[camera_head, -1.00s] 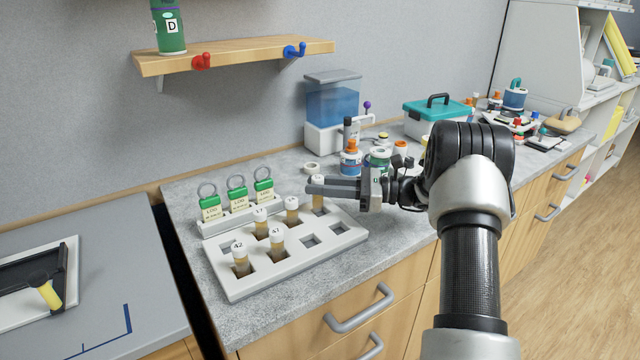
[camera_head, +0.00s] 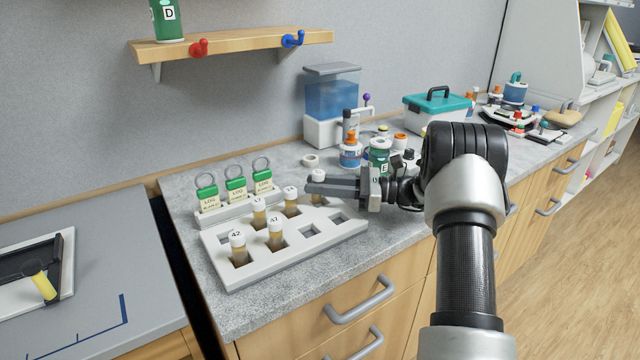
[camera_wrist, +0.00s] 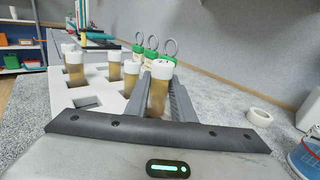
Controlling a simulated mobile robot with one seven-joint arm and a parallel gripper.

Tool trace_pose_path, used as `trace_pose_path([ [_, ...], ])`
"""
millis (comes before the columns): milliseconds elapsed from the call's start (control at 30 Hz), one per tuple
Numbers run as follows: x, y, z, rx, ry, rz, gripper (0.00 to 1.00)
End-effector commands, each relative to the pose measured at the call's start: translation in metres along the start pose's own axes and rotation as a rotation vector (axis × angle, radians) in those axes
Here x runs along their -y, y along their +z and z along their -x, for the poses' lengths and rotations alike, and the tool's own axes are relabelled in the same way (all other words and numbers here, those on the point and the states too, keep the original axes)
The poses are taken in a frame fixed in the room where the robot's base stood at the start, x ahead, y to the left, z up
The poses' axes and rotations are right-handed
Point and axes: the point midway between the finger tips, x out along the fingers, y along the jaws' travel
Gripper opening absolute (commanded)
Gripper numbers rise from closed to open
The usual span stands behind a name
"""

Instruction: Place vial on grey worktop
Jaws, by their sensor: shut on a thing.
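My gripper (camera_head: 312,188) is shut on a vial (camera_wrist: 159,88) with a white cap and amber contents. The vial stands upright between the fingers in the wrist view. In the head view it is at the back right of a white rack (camera_head: 290,268), partly covered by a finger. Its lower end is hidden in the wrist view, and I cannot tell whether it is clear of its slot. Several other capped vials stand in the rack, among them vial 42 (camera_head: 238,250) and vial 47 (camera_head: 275,236). The rack sits on the speckled grey worktop (camera_head: 400,232).
Green-topped tags with rings (camera_head: 235,188) stand behind the rack. A white ring (camera_head: 310,160), a blue bottle (camera_head: 350,155) and a green jar (camera_head: 379,152) stand behind my gripper. Bare worktop lies right of the rack. A smooth grey desk (camera_head: 100,260) is at left.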

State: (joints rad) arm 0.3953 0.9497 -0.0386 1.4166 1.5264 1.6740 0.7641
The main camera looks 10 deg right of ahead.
Motion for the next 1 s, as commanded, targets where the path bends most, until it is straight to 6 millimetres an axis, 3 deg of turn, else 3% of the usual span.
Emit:
trace_pose_path([
  [33, -0.003, -0.018, 0.001, -0.023, 0.0, -0.02, 0.0],
  [1000, -0.003, -0.033, 0.001, -0.024, 0.0, -0.019, 0.0],
])
